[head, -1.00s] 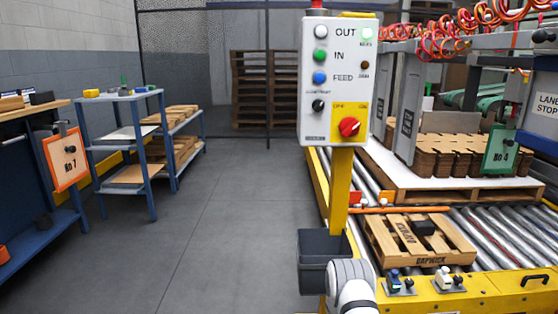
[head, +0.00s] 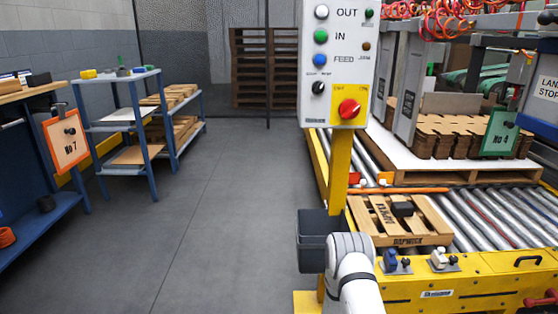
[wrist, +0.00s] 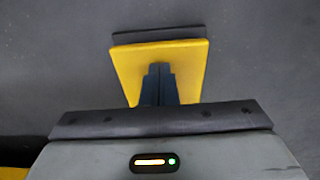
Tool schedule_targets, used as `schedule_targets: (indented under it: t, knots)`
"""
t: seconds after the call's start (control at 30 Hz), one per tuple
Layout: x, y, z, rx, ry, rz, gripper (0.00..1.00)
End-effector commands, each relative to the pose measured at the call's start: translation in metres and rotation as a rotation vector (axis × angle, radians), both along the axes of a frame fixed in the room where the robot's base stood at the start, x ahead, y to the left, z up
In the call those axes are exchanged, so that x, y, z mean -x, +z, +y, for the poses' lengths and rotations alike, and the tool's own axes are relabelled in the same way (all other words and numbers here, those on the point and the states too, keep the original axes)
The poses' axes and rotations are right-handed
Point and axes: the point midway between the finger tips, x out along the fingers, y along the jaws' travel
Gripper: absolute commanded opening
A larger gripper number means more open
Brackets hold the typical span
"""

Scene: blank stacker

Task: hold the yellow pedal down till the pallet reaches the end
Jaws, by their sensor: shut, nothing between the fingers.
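The yellow pedal (wrist: 160,52) shows in the wrist view as a tilted yellow plate with a dark edge behind it. My gripper (wrist: 159,68) is shut and empty, its dark fingertips over the middle of the pedal. I cannot tell whether they press on it or how far down it is. In the head view my arm reaches down at the bottom centre and its gripper is out of sight. A small wooden pallet (head: 408,241) with a dark block on it lies at the left part of the roller conveyor (head: 485,222).
A blue lever (head: 390,257) and a white lever (head: 438,257) sit on the conveyor's front rail. A larger pallet with cardboard stands behind.

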Motion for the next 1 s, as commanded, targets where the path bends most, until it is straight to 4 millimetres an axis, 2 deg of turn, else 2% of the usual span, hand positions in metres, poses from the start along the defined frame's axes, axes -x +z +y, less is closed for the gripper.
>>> schedule_targets:
  t: [0.03,0.5,0.87,0.97,1.0]
  knots:
    - [-0.001,0.012,0.0,0.0,0.0,-0.001,0.0]
    - [-0.001,0.067,0.0,0.0,0.0,-0.003,0.0]
    - [-0.003,0.071,0.0,0.0,0.001,-0.005,0.0]
    - [-0.009,0.095,0.0,0.0,0.001,-0.013,0.0]
    - [-0.013,0.113,0.0,0.0,0.001,-0.018,0.0]
